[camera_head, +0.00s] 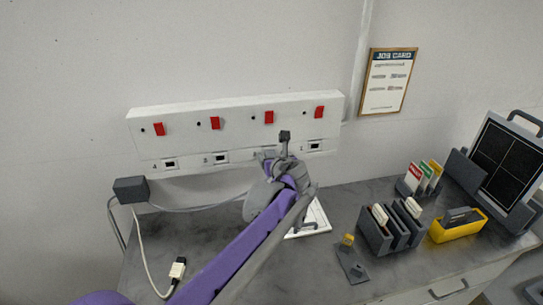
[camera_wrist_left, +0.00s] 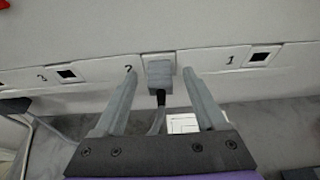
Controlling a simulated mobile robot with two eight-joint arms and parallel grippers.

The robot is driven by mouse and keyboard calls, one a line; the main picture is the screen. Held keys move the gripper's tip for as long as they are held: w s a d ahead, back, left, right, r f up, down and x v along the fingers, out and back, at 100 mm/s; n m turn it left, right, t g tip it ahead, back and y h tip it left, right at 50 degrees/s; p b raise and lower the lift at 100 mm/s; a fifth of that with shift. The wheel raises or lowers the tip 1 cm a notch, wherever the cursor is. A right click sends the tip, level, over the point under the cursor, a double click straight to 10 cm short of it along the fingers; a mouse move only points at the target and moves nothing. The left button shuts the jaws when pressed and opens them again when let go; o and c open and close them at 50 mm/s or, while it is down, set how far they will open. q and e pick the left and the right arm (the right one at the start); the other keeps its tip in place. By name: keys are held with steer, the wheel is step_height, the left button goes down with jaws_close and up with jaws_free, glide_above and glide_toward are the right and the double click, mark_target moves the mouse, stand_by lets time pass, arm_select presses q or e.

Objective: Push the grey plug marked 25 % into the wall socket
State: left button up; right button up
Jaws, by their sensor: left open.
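A grey plug (camera_wrist_left: 160,74) sits at a socket position on the white wall panel (camera_wrist_left: 105,69), with a dark cable end hanging below it. It appears to be against the panel; how deep it sits and its 25 % mark cannot be told. My left gripper (camera_wrist_left: 159,88) is open, with one finger on each side of the plug and visible gaps between. In the head view the left gripper (camera_head: 276,163) is in front of the wall panel (camera_head: 240,116) and hides most of that socket. My right gripper is not in view.
The panel has several red switches (camera_head: 215,123) and open sockets (camera_head: 170,164). A dark box (camera_head: 131,189) with cables stands at left; a white connector (camera_head: 178,268) lies on the grey worktop (camera_head: 220,230). Card holders (camera_head: 385,232) and a yellow tray (camera_head: 458,230) stand at right.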

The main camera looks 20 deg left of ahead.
arm_select(q)
steer(key=v, duration=0.9)
steer(key=shift+w+f, duration=0.1)
